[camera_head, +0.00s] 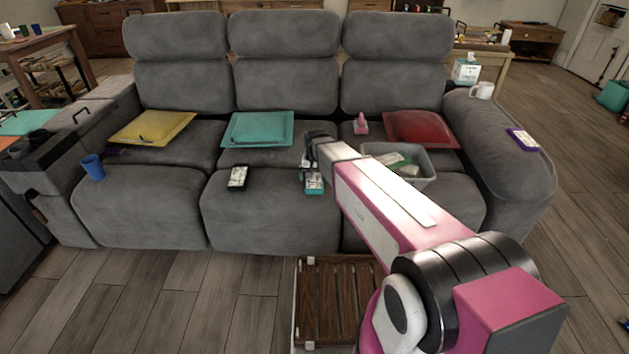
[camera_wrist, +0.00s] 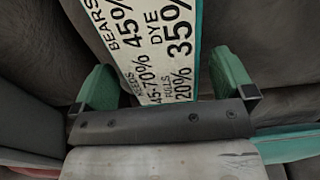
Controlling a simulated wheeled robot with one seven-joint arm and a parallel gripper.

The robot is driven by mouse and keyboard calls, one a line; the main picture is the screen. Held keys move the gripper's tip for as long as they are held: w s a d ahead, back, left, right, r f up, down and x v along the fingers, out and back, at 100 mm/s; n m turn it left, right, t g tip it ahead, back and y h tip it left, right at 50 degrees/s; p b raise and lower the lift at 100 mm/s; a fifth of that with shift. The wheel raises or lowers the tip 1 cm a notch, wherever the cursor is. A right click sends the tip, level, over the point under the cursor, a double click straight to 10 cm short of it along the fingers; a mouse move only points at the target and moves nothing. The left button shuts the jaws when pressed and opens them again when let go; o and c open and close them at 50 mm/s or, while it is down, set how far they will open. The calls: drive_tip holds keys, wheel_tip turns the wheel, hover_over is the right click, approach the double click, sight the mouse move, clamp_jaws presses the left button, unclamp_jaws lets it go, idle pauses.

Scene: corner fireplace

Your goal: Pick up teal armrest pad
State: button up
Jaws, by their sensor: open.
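A flat square teal pad (camera_head: 257,129) lies on the middle sofa seat, against the backrest. Its edge shows at lower right in the wrist view (camera_wrist: 290,146). Another teal flat piece (camera_head: 28,122) lies at the far left by the sofa arm; I cannot tell which is called the armrest pad. My gripper (camera_head: 314,178) is over the front of the sofa, right of and nearer than the middle pad. In the wrist view its green-tipped fingers (camera_wrist: 165,82) are apart, with a teal-edged box with a white printed label (camera_wrist: 150,45) between or below them; contact is unclear.
A grey bin (camera_head: 412,180) stands right of my gripper, before a red cushion (camera_head: 420,129). A black-and-white device (camera_head: 237,178) lies left of it. A yellow cushion (camera_head: 152,128) and blue cup (camera_head: 93,167) are farther left. A slatted wooden stand (camera_head: 337,300) is on the floor.

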drive_tip(key=shift+f, duration=0.4)
drive_tip(key=c, duration=0.9)
drive_tip(key=shift+r, duration=0.15)
